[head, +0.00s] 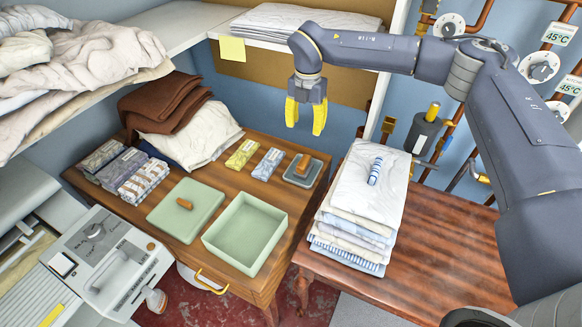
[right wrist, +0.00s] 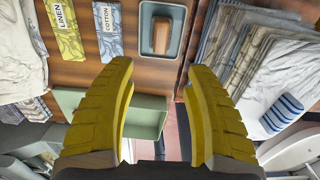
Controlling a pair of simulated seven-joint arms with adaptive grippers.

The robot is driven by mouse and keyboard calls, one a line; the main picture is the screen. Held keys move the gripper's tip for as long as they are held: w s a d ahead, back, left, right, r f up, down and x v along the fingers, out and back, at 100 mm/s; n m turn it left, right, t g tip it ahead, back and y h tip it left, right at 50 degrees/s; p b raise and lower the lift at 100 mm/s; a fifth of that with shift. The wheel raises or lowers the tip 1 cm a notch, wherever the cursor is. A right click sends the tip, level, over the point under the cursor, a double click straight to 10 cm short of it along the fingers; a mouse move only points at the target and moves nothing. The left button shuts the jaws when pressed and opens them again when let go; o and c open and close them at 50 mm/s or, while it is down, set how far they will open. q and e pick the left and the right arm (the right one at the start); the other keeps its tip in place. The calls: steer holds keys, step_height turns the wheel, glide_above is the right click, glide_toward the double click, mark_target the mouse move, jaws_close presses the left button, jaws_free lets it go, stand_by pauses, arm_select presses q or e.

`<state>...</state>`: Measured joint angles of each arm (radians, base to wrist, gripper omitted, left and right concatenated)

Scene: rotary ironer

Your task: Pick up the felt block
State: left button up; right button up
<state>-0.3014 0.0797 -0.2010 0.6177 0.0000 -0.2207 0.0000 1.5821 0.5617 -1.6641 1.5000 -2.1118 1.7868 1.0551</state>
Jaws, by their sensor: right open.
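Two things could be the felt block, and I cannot tell which it is. One is a brown block (head: 303,163) lying in a shallow grey tray (head: 315,172) on the wooden table; it also shows in the right wrist view (right wrist: 161,35). The other is a rounded blue-and-white striped piece (head: 375,170) on top of the folded linen stack, also seen in the right wrist view (right wrist: 283,112). My right gripper (head: 305,128) has yellow fingers, is open and empty, and hangs above the back of the table, apart from both. My left gripper is not in view.
An open green box (head: 275,252) and its green lid (head: 166,222) with a brown knob lie on the table. The linen stack (head: 340,222) rises at the right. A shelf (head: 180,30) runs along the back left.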

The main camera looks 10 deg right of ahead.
mark_target(304, 161)
step_height(304, 161, down, 17)
steer(key=shift+d+f, duration=0.1)
stand_by(0.8)
steer(key=shift+o, duration=0.2)
jaws_close()
